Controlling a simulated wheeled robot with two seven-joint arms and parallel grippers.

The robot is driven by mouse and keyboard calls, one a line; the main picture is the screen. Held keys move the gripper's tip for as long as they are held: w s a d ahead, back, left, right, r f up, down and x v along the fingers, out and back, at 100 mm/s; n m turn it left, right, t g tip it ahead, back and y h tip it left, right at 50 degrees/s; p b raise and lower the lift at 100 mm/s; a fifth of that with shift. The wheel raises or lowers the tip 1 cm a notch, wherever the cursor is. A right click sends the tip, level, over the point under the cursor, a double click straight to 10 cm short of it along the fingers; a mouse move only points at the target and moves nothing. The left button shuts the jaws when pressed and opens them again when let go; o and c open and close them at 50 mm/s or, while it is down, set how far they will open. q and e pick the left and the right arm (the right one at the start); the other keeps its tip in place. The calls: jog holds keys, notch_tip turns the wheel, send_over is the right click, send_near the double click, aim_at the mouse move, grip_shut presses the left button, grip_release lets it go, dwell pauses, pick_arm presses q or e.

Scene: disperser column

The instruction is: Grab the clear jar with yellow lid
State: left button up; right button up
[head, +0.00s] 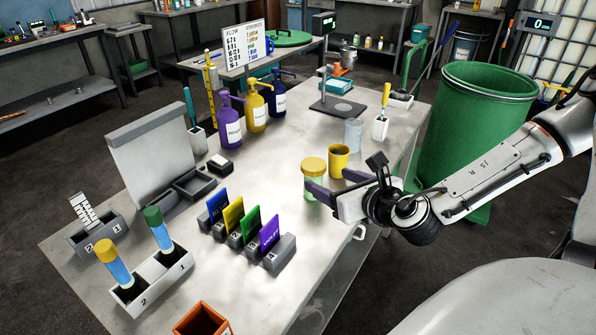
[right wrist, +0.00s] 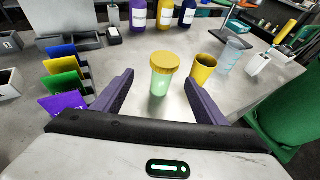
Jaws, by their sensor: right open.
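The clear jar with yellow lid (head: 314,178) stands upright on the grey table, its body looking pale green. My right gripper (head: 312,192) is open beside it, with its purple fingers pointing at the jar; one finger overlaps the jar's lower part in the head view. In the right wrist view the jar (right wrist: 163,73) stands ahead, centred between the two open fingers (right wrist: 158,90) and a little beyond their tips. Nothing is between the fingers. My left gripper is not in view.
A yellow cup (head: 339,161) stands close behind the jar, with a clear glass (head: 353,134) beyond it. Coloured cards in grey holders (head: 243,232) stand to the left. Pump bottles (head: 255,108) are farther back. A large green bin (head: 471,125) is right of the table.

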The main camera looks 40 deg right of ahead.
aim_at(316, 166)
jog(key=shift+x, duration=1)
jog(key=shift+b+x, duration=0.55)
jog(key=shift+x, duration=0.4)
jog(key=shift+w+d+f, duration=0.1)
jog(key=shift+w+d, duration=0.05)
jog(key=shift+w, duration=0.2)
jog(key=shift+w+d, duration=0.2)
jog(key=shift+w, duration=0.1)
jog(key=w, duration=0.1)
jog(key=w+d, duration=0.1)
jog(key=w, duration=0.1)
jog(key=shift+w+d+f, duration=0.2)
jog(key=shift+w+d, duration=0.05)
jog(key=shift+w, duration=0.1)
jog(key=shift+w+f, duration=0.25)
jog(key=shift+w, duration=0.1)
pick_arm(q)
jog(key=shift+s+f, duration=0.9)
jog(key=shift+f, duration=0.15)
pick_arm(e)
jog(key=c, duration=1.3)
